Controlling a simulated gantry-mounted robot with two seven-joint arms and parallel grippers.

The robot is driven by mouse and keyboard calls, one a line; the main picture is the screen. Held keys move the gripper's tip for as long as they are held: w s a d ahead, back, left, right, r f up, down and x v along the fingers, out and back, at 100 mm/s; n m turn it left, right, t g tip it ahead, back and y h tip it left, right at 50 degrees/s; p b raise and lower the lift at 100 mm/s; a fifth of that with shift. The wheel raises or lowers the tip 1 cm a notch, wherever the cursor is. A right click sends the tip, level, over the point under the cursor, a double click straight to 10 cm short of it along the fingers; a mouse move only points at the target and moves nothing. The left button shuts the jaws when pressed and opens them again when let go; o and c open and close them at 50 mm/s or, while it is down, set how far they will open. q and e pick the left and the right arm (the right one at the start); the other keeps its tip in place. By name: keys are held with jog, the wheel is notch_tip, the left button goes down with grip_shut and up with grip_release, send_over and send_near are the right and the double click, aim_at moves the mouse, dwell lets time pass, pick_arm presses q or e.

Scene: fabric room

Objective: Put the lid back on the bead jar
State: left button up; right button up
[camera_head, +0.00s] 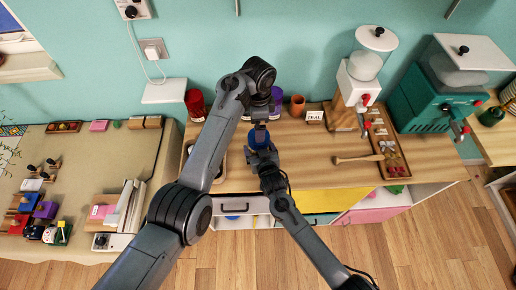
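A small round blue thing (259,138), which looks like the bead jar, stands near the left part of the wooden counter. I cannot tell its lid apart from it. My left gripper (260,122) points down from above, right at the top of the blue thing. My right gripper (261,151) reaches in from the front, close against its near side. Both grippers cover much of it. The fingers are too small and overlapped to show whether either is shut on anything, or whether a lid is between the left fingers.
Red (196,104), purple (277,98) and orange (298,105) cups stand along the back of the counter (320,178). A wooden stick (357,158), a long tray (399,162), a dispenser (362,78) and a teal machine (424,103) are to the right. My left arm hides part of the left end.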

aim_at(259, 148)
pick_arm(q)
jog(key=n, duration=1.3)
jog(key=shift+n, duration=0.3)
jog(key=n, duration=1.2)
jog(key=shift+n, duration=0.4)
jog(key=shift+f, duration=0.15)
jog(key=shift+f, duration=3.85)
